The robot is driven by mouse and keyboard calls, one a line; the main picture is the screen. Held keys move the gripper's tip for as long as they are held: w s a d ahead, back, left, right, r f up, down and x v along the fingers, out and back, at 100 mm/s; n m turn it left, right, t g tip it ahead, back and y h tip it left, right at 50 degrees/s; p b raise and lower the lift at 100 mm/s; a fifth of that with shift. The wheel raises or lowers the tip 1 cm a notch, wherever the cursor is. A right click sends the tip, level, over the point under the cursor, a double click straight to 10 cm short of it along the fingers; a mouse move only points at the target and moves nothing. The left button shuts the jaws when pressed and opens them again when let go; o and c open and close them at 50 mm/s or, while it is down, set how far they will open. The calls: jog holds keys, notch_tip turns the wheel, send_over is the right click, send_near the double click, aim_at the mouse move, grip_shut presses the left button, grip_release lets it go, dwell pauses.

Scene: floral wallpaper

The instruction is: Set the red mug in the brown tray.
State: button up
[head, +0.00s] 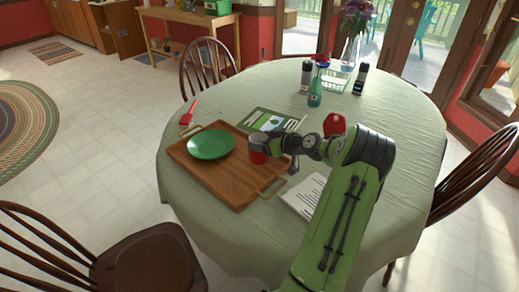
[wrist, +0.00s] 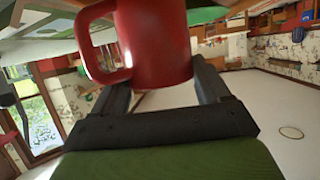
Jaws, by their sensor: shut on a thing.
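The red mug (wrist: 152,45) is held between the dark fingers of my gripper (wrist: 160,85) in the wrist view, with its handle to the left. In the head view the red mug (head: 257,152) shows at the end of my gripper (head: 268,148), at the right part of the brown tray (head: 232,186). I cannot tell whether its base touches the tray. The brown tray lies on the round table and has a metal handle at each end. My gripper partly hides the mug in the head view.
A green plate (head: 210,142) lies in the tray's left half. A red brush-like tool (head: 188,113), a green magazine (head: 272,121) and a paper sheet (head: 305,195) lie around the tray. The tray's front part is clear.

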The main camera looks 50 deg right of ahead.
notch_tip(320, 180, down, 2)
jog(key=shift+f, duration=0.1)
jog(key=shift+f+b, duration=0.1)
jog(key=shift+b, duration=0.25)
jog(key=o, duration=1.6)
